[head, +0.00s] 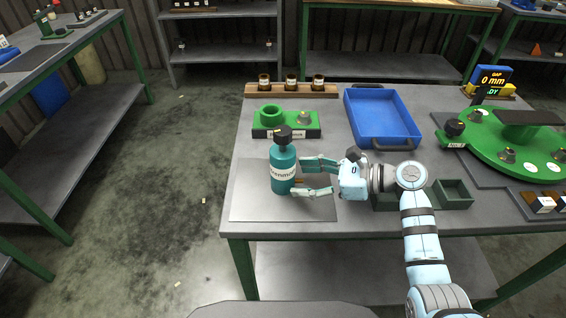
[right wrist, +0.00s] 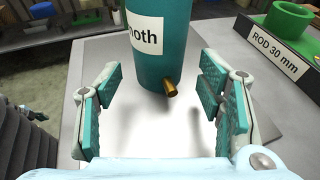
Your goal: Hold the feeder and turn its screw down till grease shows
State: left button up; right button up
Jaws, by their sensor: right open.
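The feeder is a teal bottle (head: 283,170) with a black knob-like cap (head: 283,133) and a white label. It stands upright on a light grey mat (head: 250,201) at the table's front left. My right gripper (head: 305,177) is open just right of the feeder, its fingers pointing left at it. In the right wrist view the feeder's lower body (right wrist: 160,60) lies straight ahead, near the fingertips, with clear gaps on both sides. A small brass nozzle (right wrist: 170,89) sticks out low on its side. The feeder's top is out of the right wrist view. No grease is seen.
Behind the feeder is a green block with a ring (head: 270,112), labelled for a rod in the right wrist view. A blue tray (head: 352,117), small dark green bins (head: 455,193) and a green turntable (head: 490,140) stand to the right. Three jars (head: 291,82) line the back.

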aim_at(296, 180)
jog(key=shift+w+a+f+b, duration=0.35)
jog(key=shift+a+f, duration=0.05)
jog(key=shift+a, duration=0.2)
jog(key=shift+w+a+f+b, duration=0.3)
jog(key=shift+a+f, duration=0.05)
jog(key=shift+a, duration=0.25)
jog(key=shift+a+r, duration=0.15)
jog(key=shift+a, duration=0.2)
pick_arm(q)
jog(key=shift+w+f, duration=0.75)
jog(key=shift+f, duration=0.3)
pick_arm(e)
jog(key=shift+s, duration=0.1)
jog(key=c, duration=1.5)
pick_arm(q)
jog(key=shift+s, duration=0.2)
pick_arm(e)
jog(key=shift+o, duration=0.2)
